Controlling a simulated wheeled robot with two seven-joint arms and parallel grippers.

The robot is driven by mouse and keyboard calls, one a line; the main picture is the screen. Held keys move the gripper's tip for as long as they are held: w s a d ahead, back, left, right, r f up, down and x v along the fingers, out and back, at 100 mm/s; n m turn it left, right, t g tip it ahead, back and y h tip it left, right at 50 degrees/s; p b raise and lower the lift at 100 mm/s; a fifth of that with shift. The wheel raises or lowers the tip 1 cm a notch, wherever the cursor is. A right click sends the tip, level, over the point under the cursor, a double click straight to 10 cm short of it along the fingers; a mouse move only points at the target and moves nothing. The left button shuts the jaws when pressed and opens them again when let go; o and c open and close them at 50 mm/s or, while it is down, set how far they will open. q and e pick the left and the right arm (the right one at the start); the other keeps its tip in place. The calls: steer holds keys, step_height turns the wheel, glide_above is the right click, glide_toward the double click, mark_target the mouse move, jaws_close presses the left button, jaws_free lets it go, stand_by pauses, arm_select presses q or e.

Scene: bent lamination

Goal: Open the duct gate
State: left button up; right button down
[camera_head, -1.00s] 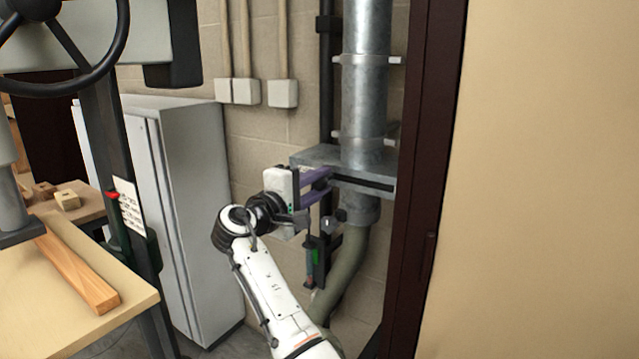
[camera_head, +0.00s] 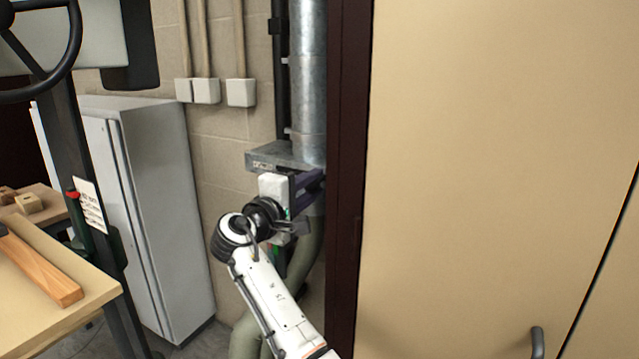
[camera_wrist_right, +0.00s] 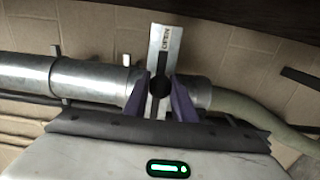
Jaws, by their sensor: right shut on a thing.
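The duct gate (camera_head: 268,158) is a flat grey metal plate or housing across the round metal duct (camera_head: 308,100). In the right wrist view its plate (camera_wrist_right: 169,45) carries the word OPEN and has a dark slot ending in a round hole. My right gripper (camera_head: 308,186) is at the gate, just below the plate's level in the head view. In the wrist view its two purple fingers (camera_wrist_right: 160,98) stand on either side of the plate, shut on it. The gripper and the dark door frame hide the gate's front and right side in the head view. My left gripper is not in view.
A dark door frame (camera_head: 348,180) and a beige panel (camera_head: 450,150) stand close right of the gate. A grey cabinet (camera_head: 160,220) stands left. A flexible hose (camera_head: 308,255) hangs below the duct. A table (camera_head: 50,305) with a wooden strip is at lower left.

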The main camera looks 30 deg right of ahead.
steer(key=c, duration=1.7)
jaws_free()
steer(key=shift+a, duration=0.1)
steer(key=shift+c, duration=0.2)
steer(key=shift+o, duration=1.3)
steer(key=b+v, duration=0.1)
steer(key=v, duration=0.9)
steer(key=shift+b, duration=0.35)
